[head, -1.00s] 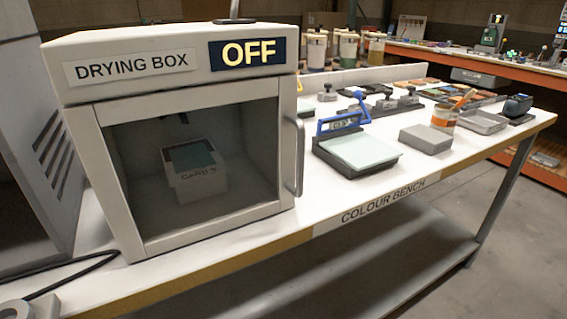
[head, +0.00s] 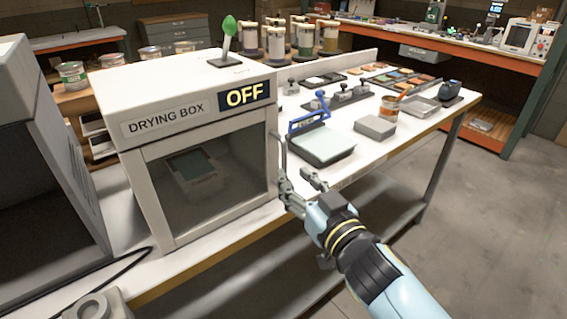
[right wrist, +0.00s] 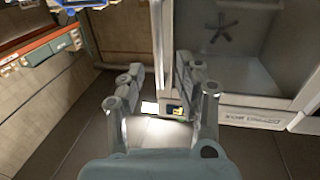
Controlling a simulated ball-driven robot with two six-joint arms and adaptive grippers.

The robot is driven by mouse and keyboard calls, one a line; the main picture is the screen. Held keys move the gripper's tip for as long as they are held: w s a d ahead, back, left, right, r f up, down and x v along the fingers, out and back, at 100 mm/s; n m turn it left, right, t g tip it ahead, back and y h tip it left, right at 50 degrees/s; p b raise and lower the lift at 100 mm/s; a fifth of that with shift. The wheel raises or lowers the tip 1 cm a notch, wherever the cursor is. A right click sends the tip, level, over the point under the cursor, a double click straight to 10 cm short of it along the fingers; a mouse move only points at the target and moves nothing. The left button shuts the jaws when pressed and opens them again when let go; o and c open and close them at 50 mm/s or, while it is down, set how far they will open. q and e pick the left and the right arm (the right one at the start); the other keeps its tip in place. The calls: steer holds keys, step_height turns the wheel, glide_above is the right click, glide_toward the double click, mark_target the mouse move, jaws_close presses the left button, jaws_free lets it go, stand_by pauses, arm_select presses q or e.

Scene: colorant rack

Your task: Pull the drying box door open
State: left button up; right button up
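The drying box (head: 112,95) stands on the colour bench, its sign reading OFF. Its framed glass door (head: 212,222) is shut; a pale block-like object (head: 195,178) shows dimly behind the glass. The upright handle (head: 279,150) is at the door's right edge, its lower part hidden by my gripper. My right gripper (head: 297,182) is at the lower end of the handle with its fingers apart. In the right wrist view the open fingers (right wrist: 162,85) point at the box's edge; I cannot tell whether they surround or touch the handle. My left gripper is out of view.
A blue-handled press (head: 322,145), a grey block (head: 375,127) and an orange-labelled pot (head: 389,107) stand right of the box. A green-topped object (head: 229,42) stands on the box. A grey machine (head: 45,180) is at left. The floor before the bench (head: 490,220) is clear.

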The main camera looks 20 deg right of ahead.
mark_target(285, 167)
steer(key=w, duration=0.5)
steer(key=shift+w+a+b, duration=0.3)
steer(key=shift+a, duration=0.1)
jaws_close()
